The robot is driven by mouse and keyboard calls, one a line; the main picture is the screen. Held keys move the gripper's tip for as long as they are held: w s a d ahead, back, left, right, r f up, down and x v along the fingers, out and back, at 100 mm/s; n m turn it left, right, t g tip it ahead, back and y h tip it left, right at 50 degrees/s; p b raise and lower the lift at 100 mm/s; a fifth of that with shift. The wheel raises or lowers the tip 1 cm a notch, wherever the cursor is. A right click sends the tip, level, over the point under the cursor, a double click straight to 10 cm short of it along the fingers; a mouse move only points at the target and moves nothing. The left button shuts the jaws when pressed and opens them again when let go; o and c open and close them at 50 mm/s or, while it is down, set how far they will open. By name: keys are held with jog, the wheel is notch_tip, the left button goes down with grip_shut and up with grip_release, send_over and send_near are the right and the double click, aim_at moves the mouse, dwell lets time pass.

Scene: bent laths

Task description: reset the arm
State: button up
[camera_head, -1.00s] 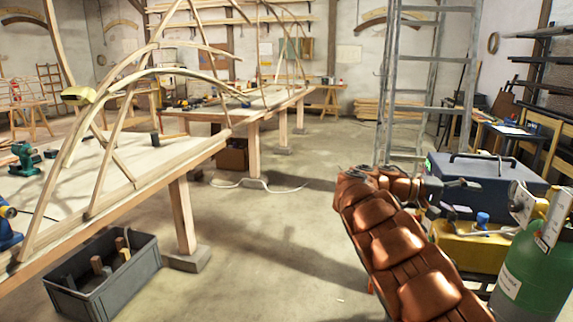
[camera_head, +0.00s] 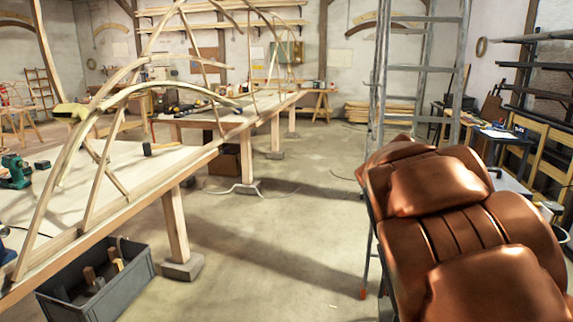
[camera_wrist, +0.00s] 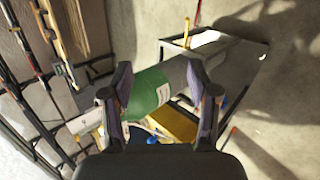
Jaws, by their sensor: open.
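My gripper (camera_wrist: 160,105) shows in the wrist view with its two dark fingers spread apart and nothing between them. Beyond the fingers, well away from them, is a green and grey gas cylinder (camera_wrist: 150,92). My copper-coloured arm fills the lower right of the head view, and my gripper is hidden there. The bent laths (camera_head: 150,90) curve up over the long workbench (camera_head: 190,165) on the left, apart from my arm.
A grey crate (camera_head: 105,295) with wooden pieces stands on the floor by the bench. A metal ladder (camera_head: 420,70) stands behind my arm. Dark shelves (camera_head: 545,66) line the right wall. A yellow box (camera_wrist: 178,125) lies near the cylinder. The middle floor is clear.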

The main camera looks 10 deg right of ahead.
jog(key=s+a+f+n+t+y+p, duration=0.1)
jog(key=s+a+f+y, duration=0.3)
jog(key=s+a, duration=0.4)
jog(key=s+a+f+n+t+y+p, duration=0.1)
jog(key=s+a+f+y, duration=0.3)
jog(key=s+a, duration=0.5)
jog(key=a+n+p, duration=0.1)
jog(key=a, duration=0.4)
jog(key=shift+a, duration=0.35)
jog(key=shift+d+f, duration=0.1)
jog(key=shift+d, duration=0.05)
